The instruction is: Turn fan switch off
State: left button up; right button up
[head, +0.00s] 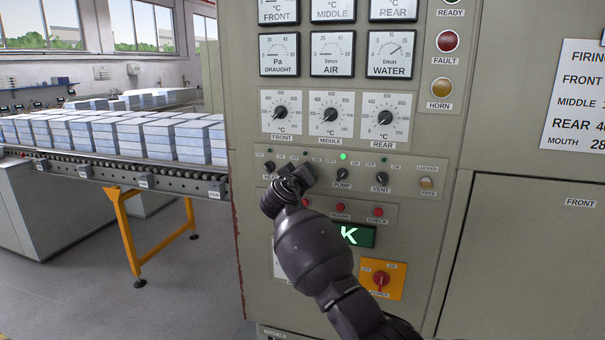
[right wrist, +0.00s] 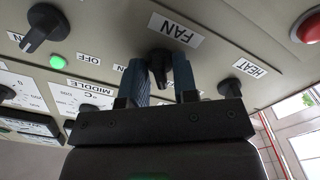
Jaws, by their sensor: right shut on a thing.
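The fan switch is a small black knob (right wrist: 158,67) by the FAN label in the right wrist view, where the panel appears upside down. My right gripper (head: 292,180) reaches it from below right in the head view. In the right wrist view its two blue-grey fingers (right wrist: 159,80) stand on either side of the knob, shut on it. The knob is hidden behind the gripper in the head view. An ON label (right wrist: 118,68) shows beside it; its exact turn is hard to read. My left gripper is in neither view.
The HEAT knob (head: 270,167) is close left, the PUMP knob (head: 342,174) and VENT knob (head: 382,178) right. A green lamp (head: 343,156) glows above PUMP. Dials (head: 330,114) sit above, red buttons (head: 378,211) and a power switch (head: 381,279) below. A conveyor (head: 120,178) stands left.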

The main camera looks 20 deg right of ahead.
jog(key=o, duration=0.6)
jog(key=v, duration=1.1)
jog(key=shift+b, duration=0.45)
jog(key=shift+w, duration=0.15)
